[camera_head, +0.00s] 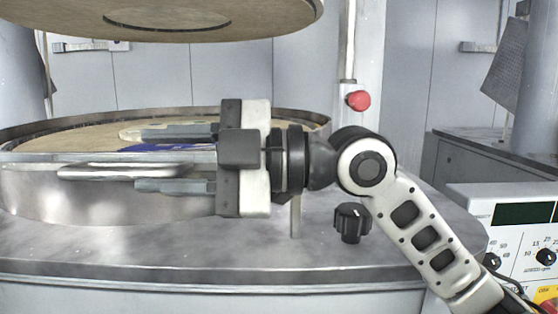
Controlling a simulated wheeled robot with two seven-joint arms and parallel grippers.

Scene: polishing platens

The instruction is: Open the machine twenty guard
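The machine guard appears as a curved metal wall (40,195) around the front of the lower round platen (60,138), with a flat rim along its top. A silver bar handle (122,172) is on the front of this wall, left of centre. My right gripper (138,160) reaches in from the right, its fingers pointing left. The fingers are apart, one above and one below the handle's level in the picture. The handle's right end lies between them; I cannot tell whether they touch it. My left gripper is not in view.
A large upper disc (220,30) hangs over the platen. A blue item (150,148) lies behind the rim. A red button (358,100) is on the post, a black knob (351,221) is on the machine top, and a control panel (520,235) stands at right.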

